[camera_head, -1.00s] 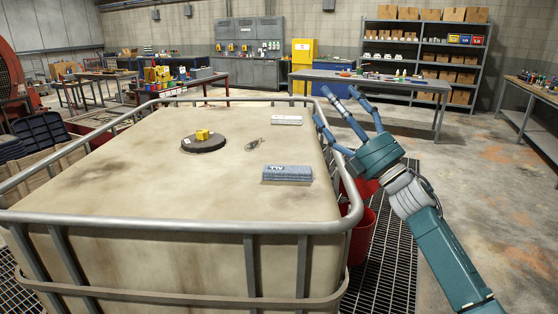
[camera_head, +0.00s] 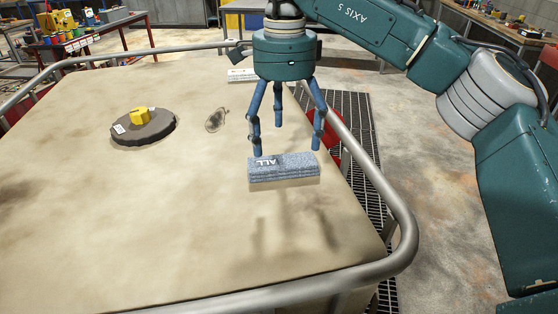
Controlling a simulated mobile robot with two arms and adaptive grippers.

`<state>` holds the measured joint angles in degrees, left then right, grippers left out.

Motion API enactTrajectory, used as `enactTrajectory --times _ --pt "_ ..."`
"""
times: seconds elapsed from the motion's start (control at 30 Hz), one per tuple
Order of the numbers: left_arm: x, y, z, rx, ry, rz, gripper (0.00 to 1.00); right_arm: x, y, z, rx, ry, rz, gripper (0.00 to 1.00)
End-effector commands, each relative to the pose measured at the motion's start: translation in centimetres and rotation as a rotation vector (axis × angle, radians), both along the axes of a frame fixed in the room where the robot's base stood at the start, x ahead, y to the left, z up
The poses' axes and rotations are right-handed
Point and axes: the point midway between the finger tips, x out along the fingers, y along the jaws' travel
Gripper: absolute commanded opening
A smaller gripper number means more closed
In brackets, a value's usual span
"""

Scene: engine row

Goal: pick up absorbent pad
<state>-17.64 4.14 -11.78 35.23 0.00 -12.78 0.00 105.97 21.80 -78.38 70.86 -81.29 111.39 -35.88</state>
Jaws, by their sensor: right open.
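The absorbent pad (camera_head: 284,171) is a grey-blue, flat, folded block with white lettering. It lies on the beige top of the caged tank (camera_head: 130,230), near its right side. My right gripper (camera_head: 288,145) points down just above and behind the pad, with its blue fingers spread wide. The fingertips are close to the pad's far edge; I cannot tell whether they touch it. Nothing is held between them. My left gripper is not in view.
A metal rail (camera_head: 400,225) runs around the tank top. A small tagged item (camera_head: 216,120) and a whitish block (camera_head: 242,75) lie behind the pad. The front is clear.

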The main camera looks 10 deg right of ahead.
Motion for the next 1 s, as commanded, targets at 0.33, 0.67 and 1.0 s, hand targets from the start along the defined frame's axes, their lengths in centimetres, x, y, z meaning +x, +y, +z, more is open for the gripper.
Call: enactTrajectory --times 0.33,0.67,1.0 --pt "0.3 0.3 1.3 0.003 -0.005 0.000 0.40 -0.4 -0.1 -3.3 0.003 0.004 0.001 0.84" --pt "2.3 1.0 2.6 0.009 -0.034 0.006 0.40 -0.5 -0.1 -6.9 0.005 0.001 -0.001 0.84" --pt "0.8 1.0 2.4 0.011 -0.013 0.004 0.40 -0.5 -0.1 -6.9 0.006 0.000 0.000 0.55"
